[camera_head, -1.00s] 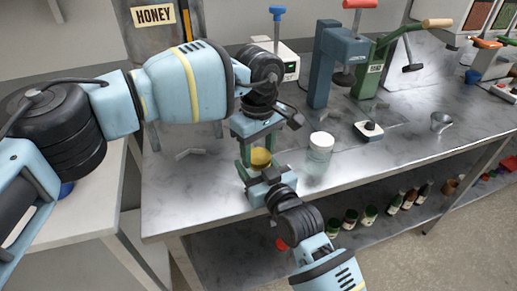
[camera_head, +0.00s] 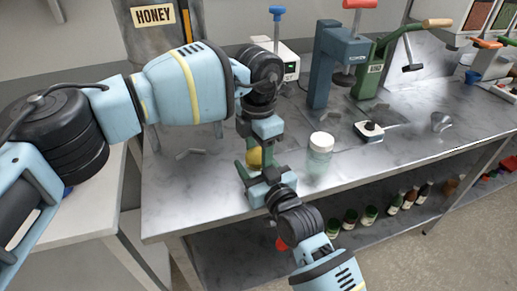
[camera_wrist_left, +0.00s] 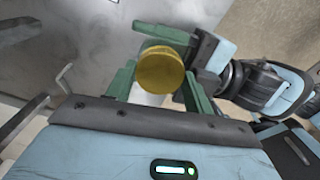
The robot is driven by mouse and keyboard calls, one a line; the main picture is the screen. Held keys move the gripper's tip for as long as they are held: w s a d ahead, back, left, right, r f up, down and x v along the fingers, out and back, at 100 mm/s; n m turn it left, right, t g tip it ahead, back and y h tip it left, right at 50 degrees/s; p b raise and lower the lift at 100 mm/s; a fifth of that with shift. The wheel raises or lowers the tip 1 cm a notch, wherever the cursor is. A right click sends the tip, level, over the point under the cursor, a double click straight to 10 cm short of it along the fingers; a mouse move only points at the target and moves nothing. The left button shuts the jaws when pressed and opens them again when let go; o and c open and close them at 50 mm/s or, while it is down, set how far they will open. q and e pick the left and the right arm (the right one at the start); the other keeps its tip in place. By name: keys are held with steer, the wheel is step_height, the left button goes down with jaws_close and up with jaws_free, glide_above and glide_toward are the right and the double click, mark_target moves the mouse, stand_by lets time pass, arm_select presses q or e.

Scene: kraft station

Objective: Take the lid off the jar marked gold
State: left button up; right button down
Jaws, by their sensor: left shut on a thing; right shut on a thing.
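The jar with the gold lid (camera_wrist_left: 161,70) is between my two grippers. Its lid also shows in the head view (camera_head: 254,158). A little of its pale body (camera_wrist_left: 149,98) shows below the lid in the left wrist view; the rest is hidden. My left gripper (camera_wrist_left: 158,90) comes from above, its green fingers on either side of the lid, shut on it. My right gripper (camera_head: 249,172) comes from the front and is shut on the jar body. The lid sits at the jar's top; I cannot tell whether it is loose.
A clear jar with a white lid (camera_head: 320,152) stands just right of my grippers. A small dark-topped device (camera_head: 368,131), a metal cup (camera_head: 441,122) and blue (camera_head: 325,85) and green presses (camera_head: 374,80) stand farther right. The bench's front right is clear.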

arm_select(q)
steer(key=n, duration=0.3)
steer(key=shift+w, duration=0.1)
arm_select(e)
steer(key=shift+s+a, duration=0.1)
arm_select(q)
steer(key=n, duration=1.1)
steer(key=shift+a, duration=0.1)
steer(key=shift+r, duration=0.25)
steer(key=shift+r, duration=0.75)
steer(key=shift+r, duration=0.25)
